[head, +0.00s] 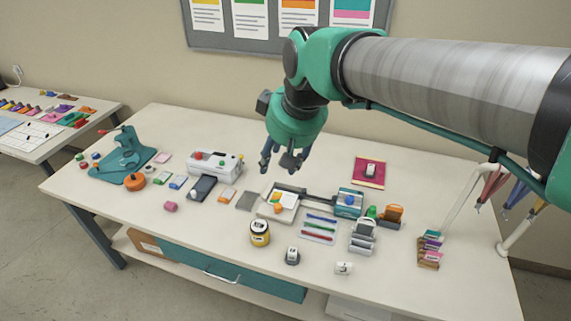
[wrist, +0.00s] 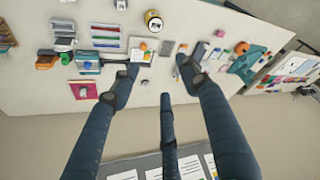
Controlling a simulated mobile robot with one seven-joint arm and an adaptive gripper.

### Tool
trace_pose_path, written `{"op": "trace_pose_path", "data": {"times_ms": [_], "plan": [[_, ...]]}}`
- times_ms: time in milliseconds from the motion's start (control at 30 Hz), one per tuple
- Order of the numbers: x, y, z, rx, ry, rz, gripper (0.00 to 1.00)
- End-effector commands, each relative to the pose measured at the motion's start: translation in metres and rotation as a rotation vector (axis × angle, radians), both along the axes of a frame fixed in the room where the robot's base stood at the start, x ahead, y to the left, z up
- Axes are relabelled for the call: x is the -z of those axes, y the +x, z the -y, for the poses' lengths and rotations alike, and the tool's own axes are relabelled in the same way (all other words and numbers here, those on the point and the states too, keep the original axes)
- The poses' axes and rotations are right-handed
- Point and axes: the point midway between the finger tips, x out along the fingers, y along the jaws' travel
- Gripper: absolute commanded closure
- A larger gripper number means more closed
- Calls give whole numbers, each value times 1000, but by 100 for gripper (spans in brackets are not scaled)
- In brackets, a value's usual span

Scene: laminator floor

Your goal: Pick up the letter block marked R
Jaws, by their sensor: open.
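Small white blocks with dark marks stand on the table, but the letters are too small to read, so I cannot tell which is R. One pale block (head: 343,268) lies near the front edge, and another (head: 292,256) with a dark lower part stands left of it. A third (head: 370,169) sits on a magenta mat (head: 369,182) at the back; the mat also shows in the wrist view (wrist: 90,92). My gripper (head: 281,161) is open and empty, above the back middle of the table, apart from all blocks. Its spread fingers (wrist: 160,76) show in the wrist view.
A white tray (head: 264,211) with an orange item, a yellow jar (head: 260,240), pens (head: 319,229) and a grey rack (head: 361,247) fill the middle. A white machine (head: 226,166) and teal press (head: 122,160) stand left.

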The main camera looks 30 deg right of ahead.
Motion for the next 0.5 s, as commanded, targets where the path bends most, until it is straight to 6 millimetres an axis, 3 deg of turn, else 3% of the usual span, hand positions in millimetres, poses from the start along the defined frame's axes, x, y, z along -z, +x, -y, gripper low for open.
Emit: {"op": "trace_pose_path", "data": {"times_ms": [500], "plan": [[11, 131, 44, -141, -10, -48, 55]]}}
